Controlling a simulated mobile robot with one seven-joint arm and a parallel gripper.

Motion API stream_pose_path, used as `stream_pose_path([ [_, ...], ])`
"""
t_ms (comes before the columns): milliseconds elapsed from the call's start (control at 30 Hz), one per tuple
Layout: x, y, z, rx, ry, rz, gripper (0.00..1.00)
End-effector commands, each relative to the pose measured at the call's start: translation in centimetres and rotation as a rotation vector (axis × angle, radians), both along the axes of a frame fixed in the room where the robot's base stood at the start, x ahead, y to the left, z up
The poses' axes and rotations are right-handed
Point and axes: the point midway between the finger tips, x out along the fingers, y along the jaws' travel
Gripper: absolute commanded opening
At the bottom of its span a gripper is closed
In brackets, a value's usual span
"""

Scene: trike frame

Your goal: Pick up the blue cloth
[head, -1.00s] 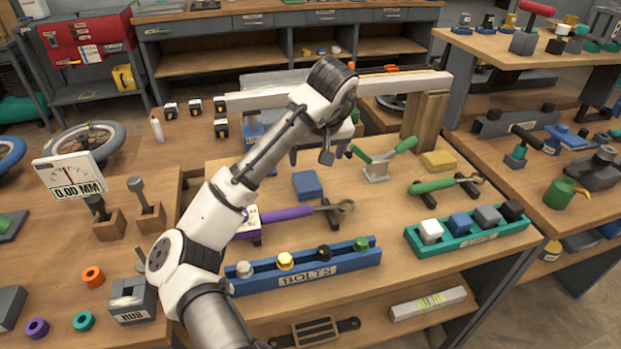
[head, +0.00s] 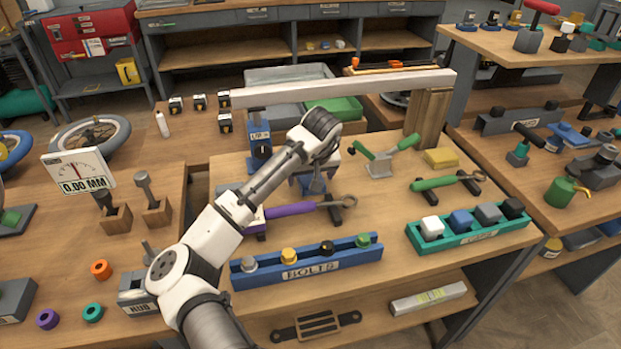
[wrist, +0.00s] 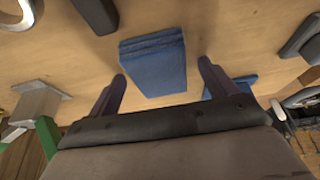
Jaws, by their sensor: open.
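The blue cloth (wrist: 153,62) is a folded, layered blue block lying flat on the wooden bench. In the wrist view it lies between and just beyond the two purplish fingers of my gripper (wrist: 162,72), with clear space on both sides. In the head view my gripper (head: 314,180) points down over the cloth and hides most of it. The jaws are open and empty. I cannot tell how far the fingertips are above the bench.
A purple-handled wrench (head: 290,211) lies just in front of the gripper. The blue bolts tray (head: 305,262) is nearer the front. A green-handled clamp (head: 380,162) stands to the right, a blue upright device (head: 259,150) behind left. A pale beam (head: 380,86) spans behind.

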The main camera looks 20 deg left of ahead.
Motion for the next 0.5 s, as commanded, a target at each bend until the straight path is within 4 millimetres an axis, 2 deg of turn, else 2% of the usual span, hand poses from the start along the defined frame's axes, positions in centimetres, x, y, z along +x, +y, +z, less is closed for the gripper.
stream_pose_path([
  [167, 0.01, 0.01, -0.01, 0.001, -0.001, 0.000, 0.85],
  [500, 0.01, -0.02, 0.02, 0.000, -0.001, 0.000, 0.41],
])
